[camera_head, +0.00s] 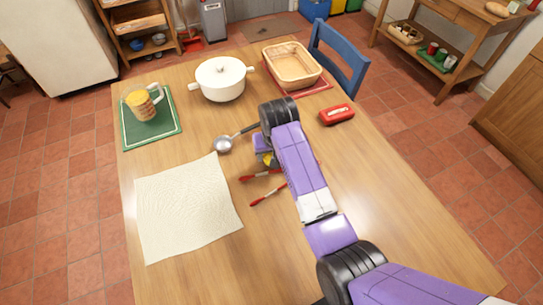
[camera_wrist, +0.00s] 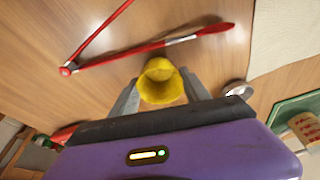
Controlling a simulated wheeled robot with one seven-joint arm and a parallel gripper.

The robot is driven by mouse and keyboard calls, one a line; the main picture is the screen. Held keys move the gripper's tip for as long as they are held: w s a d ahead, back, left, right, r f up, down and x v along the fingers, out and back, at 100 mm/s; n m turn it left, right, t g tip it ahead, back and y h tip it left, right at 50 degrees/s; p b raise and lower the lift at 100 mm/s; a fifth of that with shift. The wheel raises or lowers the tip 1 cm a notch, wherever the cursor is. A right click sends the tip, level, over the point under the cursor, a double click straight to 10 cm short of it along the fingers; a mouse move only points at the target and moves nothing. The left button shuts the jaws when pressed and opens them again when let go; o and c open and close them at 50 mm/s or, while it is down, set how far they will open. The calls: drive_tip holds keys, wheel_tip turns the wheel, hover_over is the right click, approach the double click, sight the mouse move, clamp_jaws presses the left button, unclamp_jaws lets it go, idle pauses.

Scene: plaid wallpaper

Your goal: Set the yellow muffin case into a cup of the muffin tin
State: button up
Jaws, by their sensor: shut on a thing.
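The yellow muffin case (camera_wrist: 161,84) sits between the two grey fingers of my gripper (camera_wrist: 160,92) in the wrist view, with its open mouth showing. The fingers are shut on it from both sides. In the head view a bit of the yellow case (camera_head: 268,159) shows beside my purple wrist, and my arm hides much of the gripper. The case is over the wooden table near the red tongs; its exact height is hard to tell. I cannot make out a muffin tin in either view.
Red tongs (camera_head: 268,193) lie by the gripper, with a ladle (camera_head: 224,144) beyond. A cream cloth (camera_head: 187,208) lies left. The table's near right is bare.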

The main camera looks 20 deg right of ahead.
drive_tip(key=shift+f, duration=0.9)
drive_tip(key=shift+f, duration=0.1)
drive_tip(key=o, duration=1.3)
